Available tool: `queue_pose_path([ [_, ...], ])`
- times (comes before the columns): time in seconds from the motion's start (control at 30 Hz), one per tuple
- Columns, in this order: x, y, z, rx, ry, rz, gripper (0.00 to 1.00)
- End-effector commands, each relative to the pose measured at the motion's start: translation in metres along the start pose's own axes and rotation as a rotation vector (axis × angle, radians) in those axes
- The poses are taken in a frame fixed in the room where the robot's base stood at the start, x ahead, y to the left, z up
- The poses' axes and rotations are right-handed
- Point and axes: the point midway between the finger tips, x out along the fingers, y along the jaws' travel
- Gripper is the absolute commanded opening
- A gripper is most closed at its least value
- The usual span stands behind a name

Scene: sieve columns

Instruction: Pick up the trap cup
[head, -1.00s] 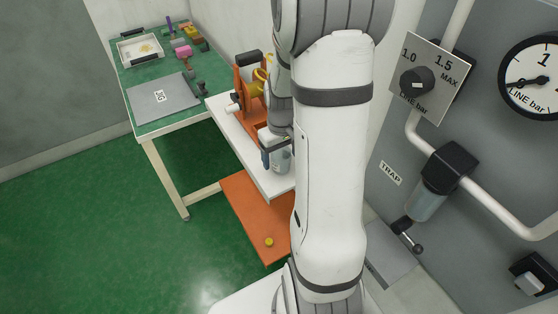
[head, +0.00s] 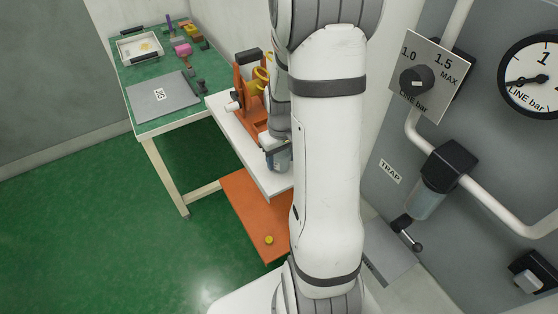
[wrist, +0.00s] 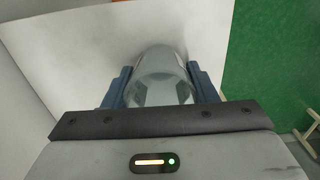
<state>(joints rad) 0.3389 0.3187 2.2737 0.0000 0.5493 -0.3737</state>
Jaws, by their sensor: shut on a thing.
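The trap cup (wrist: 162,72) is a clear, greyish, see-through cup in the wrist view. It sits between the two blue fingers of my gripper (wrist: 159,80), which is shut on it. In the head view the cup (head: 280,163) shows small at the white shelf, partly hidden by my gripper (head: 274,152) and arm. I cannot tell whether its base touches the shelf.
The white shelf (head: 240,148) carries an orange stand (head: 245,95) close behind my gripper. A green table (head: 150,60) with a tray and small items stands at left. On the right wall panel are a clear-bowled trap (head: 428,200), a knob (head: 417,79) and a gauge (head: 530,78).

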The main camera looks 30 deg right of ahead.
Motion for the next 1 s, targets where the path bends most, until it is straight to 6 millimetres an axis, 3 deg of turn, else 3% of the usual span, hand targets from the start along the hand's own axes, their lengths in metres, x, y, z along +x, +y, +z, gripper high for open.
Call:
queue_pose_path([
  [0.27, -0.006, 0.001, -0.001, 0.001, 0.003, 0.001, 0.3],
  [0.7, -0.085, 0.001, -0.001, 0.001, 0.004, 0.002, 0.3],
  [1.0, -0.1, 0.0, -0.001, 0.001, 0.0, 0.0, 0.3],
])
